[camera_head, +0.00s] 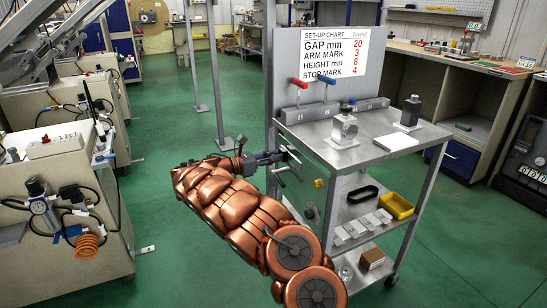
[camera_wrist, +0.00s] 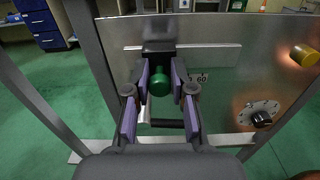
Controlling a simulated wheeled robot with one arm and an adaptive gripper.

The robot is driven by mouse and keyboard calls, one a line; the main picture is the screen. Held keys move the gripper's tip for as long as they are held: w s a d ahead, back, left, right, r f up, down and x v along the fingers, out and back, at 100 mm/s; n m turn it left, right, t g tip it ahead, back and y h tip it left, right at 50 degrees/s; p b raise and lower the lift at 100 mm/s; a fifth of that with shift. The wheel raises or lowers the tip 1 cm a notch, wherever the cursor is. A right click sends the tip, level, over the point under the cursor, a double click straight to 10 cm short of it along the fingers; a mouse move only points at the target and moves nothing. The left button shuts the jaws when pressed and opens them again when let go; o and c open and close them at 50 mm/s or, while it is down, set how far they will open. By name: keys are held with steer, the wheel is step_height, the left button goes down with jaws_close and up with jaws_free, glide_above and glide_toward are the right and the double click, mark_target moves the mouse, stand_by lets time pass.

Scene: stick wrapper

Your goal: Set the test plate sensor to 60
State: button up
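My gripper (camera_head: 290,160) is at the left side of the metal cart in the head view. In the wrist view, my gripper (camera_wrist: 160,80) has its two purple-padded fingers on either side of a round green knob (camera_wrist: 160,82). I cannot tell whether the fingers press on it. The knob sits in front of a metal plate (camera_wrist: 225,60). A label reading 60 (camera_wrist: 201,78) is just right of the fingers, partly hidden by them. A black bar (camera_wrist: 168,123) lies below the knob. Which part is the sensor is not clear.
A dial with a black knob (camera_wrist: 261,117) and a yellow knob (camera_wrist: 305,55) are on the plate to the right. Above the cart, a set-up chart (camera_head: 335,53) reads gap 20, arm mark 3, height 8, stop mark 4. Green floor (camera_head: 170,240) is clear left of my arm.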

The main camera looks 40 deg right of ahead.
jaws_close()
steer(key=shift+s, duration=0.1)
steer(key=shift+s+a+r+p, duration=0.1)
steer(key=shift+s+a+p, duration=0.15)
steer(key=shift+s, duration=0.35)
steer(key=shift+s+a+p, duration=0.1)
steer(key=shift+s+a, duration=0.15)
steer(key=shift+s, duration=0.3)
steer(key=shift+s+a+p, duration=0.2)
steer(key=shift+s+a, duration=0.1)
steer(key=shift+s, duration=0.5)
steer(key=shift+s+a+p, duration=0.15)
steer(key=shift+s+a, duration=0.1)
steer(key=shift+s, duration=0.5)
steer(key=shift+s+f, duration=0.1)
steer(key=shift+f, duration=0.1)
steer(key=o, duration=0.5)
jaws_free()
steer(key=shift+s, duration=0.1)
steer(key=shift+o, duration=0.2)
steer(key=shift+r, duration=0.1)
